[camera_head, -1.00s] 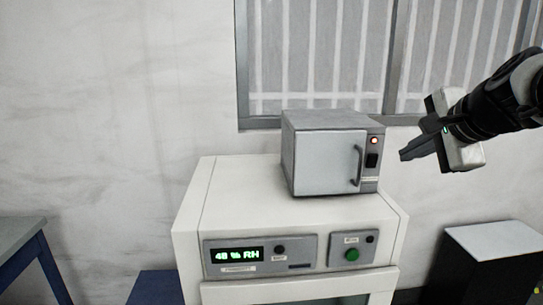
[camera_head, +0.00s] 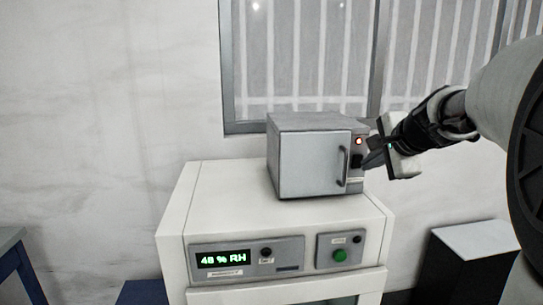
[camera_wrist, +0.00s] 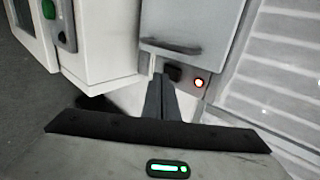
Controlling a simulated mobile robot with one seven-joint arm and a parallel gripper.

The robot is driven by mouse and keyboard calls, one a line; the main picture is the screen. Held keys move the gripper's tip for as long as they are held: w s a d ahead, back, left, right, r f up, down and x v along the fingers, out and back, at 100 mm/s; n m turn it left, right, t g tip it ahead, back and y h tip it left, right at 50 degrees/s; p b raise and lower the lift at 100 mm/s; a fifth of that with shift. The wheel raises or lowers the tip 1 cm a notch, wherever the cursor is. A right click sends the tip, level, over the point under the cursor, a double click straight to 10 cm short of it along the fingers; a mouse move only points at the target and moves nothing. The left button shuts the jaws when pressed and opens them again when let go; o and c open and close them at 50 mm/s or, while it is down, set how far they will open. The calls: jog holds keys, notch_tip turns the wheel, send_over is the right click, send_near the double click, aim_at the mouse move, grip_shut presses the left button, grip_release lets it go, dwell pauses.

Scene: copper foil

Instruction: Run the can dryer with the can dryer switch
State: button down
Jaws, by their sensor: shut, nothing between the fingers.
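The can dryer (camera_head: 308,165) is a small grey box with a closed door and a vertical handle, standing on a white cabinet. Its right-hand panel carries a lit red lamp (camera_head: 359,141) and, below it, the black can dryer switch (camera_head: 357,160). In the wrist view the switch (camera_wrist: 172,73) shows just beyond my fingertips, beside the red lamp (camera_wrist: 198,83). My gripper (camera_head: 366,163) is shut and empty, with its tips at the switch. I cannot tell whether they touch it.
The white cabinet (camera_head: 180,215) has a display (camera_head: 222,259) reading 48 % RH and a green button (camera_head: 340,255) on its front. A barred window (camera_head: 310,60) is behind. A dark box with a pale top (camera_head: 475,242) stands at right, and a blue-legged table (camera_head: 22,262) at left.

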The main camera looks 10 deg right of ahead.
aim_at(357, 155)
jog(key=shift+w+r, duration=0.25)
jog(key=shift+w, duration=0.45)
jog(key=shift+w+r, duration=0.2)
jog(key=shift+w, duration=0.5)
jog(key=p, duration=0.2)
jog(key=r+p, duration=0.1)
jog(key=p, duration=0.2)
jog(key=shift+w+a+r+g, duration=0.1)
jog(key=shift+w+r+g, duration=0.1)
jog(key=shift+w+g, duration=0.2)
jog(key=shift+w+f+b, duration=0.1)
jog(key=shift+f+b, duration=0.4)
jog(key=shift+f, duration=0.1)
jog(key=shift+r, duration=0.1)
jog(key=shift+r+p, duration=0.75)
jog(key=shift+r, duration=0.05)
